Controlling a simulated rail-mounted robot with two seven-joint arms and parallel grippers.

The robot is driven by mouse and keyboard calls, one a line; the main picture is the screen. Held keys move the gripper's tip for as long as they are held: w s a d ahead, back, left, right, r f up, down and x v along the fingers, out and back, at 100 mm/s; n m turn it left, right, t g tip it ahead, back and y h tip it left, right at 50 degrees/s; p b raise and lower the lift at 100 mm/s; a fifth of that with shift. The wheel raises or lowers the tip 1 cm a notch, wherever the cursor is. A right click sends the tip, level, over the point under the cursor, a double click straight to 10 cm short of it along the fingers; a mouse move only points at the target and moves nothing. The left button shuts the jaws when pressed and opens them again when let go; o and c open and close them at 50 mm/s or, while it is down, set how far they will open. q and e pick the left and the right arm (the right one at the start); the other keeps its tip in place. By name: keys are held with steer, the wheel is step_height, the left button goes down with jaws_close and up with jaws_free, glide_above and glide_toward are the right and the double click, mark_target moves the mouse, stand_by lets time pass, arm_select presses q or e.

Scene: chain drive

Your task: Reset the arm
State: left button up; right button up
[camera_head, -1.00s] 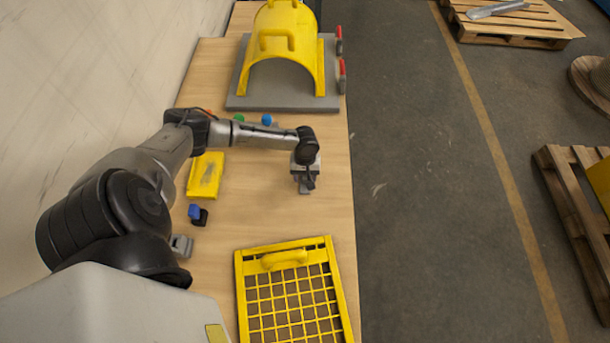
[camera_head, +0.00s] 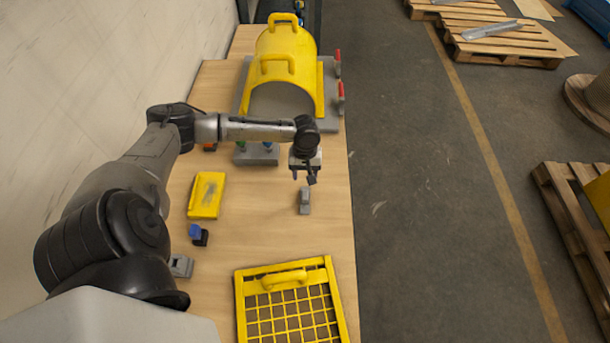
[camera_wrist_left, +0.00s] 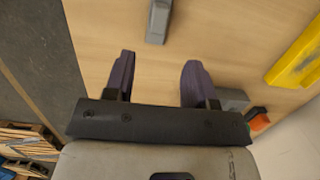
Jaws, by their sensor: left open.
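My left gripper (camera_head: 304,178) is over the wooden table (camera_head: 270,215) near its right edge. Its two fingers stand apart with nothing between them, and it also shows open in the left wrist view (camera_wrist_left: 158,75). A small grey block (camera_head: 305,201) lies on the table just below the gripper in the head view, apart from the fingers. It also shows in the left wrist view (camera_wrist_left: 158,20), beyond the fingertips. My right gripper is in neither view.
A yellow arched cover (camera_head: 288,60) stands on a grey base at the back. A yellow grid panel (camera_head: 290,300) lies at the front. A yellow plate (camera_head: 206,195), a blue-and-black part (camera_head: 198,234) and a grey block (camera_head: 181,266) lie at left.

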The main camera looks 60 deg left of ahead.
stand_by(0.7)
arm_select(q)
steer(key=w+r+m+t+y, duration=0.35)
steer(key=r+m+y, duration=0.2)
steer(key=m, duration=0.95)
steer(key=d+r+m+t+p, duration=0.4)
steer(key=d+r+p, duration=0.1)
steer(key=d+r, duration=0.6)
steer(key=s+d+r+n+h+p, duration=0.2)
steer(key=s+d+r+p, duration=0.5)
steer(key=d+p, duration=0.2)
steer(key=s+d+n+g+h+p, duration=0.1)
steer(key=s+d+p, duration=0.1)
steer(key=s+p, duration=0.2)
steer(key=s+d+r+n+g+h+p, duration=0.1)
steer(key=s+d+g+p, duration=0.1)
steer(key=s+p, duration=0.3)
steer(key=s, duration=0.4)
steer(key=shift+d+r+n, duration=0.25)
steer(key=shift+d+n, duration=0.15)
